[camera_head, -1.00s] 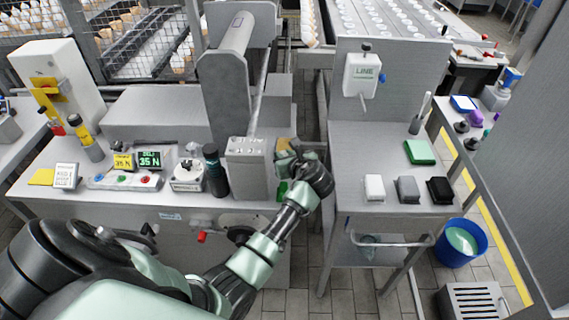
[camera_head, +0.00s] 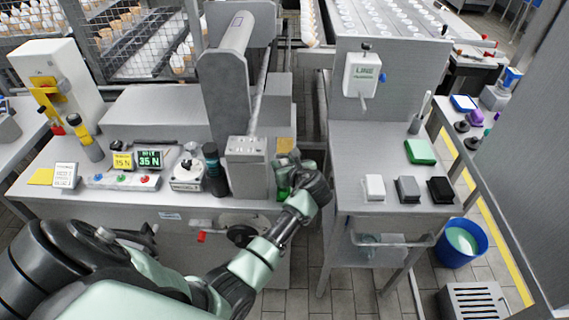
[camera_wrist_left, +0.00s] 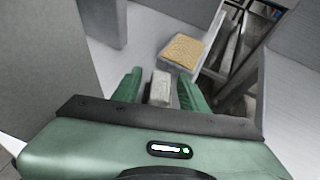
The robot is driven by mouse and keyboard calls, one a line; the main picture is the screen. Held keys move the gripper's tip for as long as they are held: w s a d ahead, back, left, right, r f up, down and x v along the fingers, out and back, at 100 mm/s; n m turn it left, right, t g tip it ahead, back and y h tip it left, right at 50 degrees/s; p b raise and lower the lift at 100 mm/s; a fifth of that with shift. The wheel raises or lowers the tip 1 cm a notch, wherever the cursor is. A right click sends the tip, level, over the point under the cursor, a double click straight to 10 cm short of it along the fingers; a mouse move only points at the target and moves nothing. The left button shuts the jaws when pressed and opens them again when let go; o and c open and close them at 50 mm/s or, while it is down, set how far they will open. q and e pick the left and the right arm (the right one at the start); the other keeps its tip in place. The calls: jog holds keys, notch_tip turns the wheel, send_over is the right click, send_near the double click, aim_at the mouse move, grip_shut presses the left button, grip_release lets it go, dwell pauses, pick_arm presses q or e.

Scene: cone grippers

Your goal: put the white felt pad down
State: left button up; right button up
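My left gripper (camera_head: 285,184) is at the right end of the roller machine, beside its grey block and left of the right-hand table; its wrist hides most of it in the head view. In the left wrist view its two green fingers (camera_wrist_left: 161,84) stand on either side of a small whitish pad (camera_wrist_left: 161,88), which looks like the white felt pad held between them. Any gap at its sides is too small to judge. The pad is hidden in the head view. My right gripper is not in view.
A tan pad (camera_wrist_left: 184,50) lies on a pale surface just beyond the fingers. White (camera_head: 375,187), grey (camera_head: 408,189) and black (camera_head: 440,190) blocks stand in a row on the right-hand table (camera_head: 350,150). A green pad (camera_head: 420,151) lies behind them. A blue bucket (camera_head: 461,243) stands on the floor.

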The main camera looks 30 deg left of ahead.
pick_arm(q)
jog(key=shift+d+r, duration=0.1)
jog(key=shift+r, duration=0.2)
jog(key=v, duration=1.1)
jog(key=shift+s+d, duration=0.25)
jog(key=shift+d, duration=0.05)
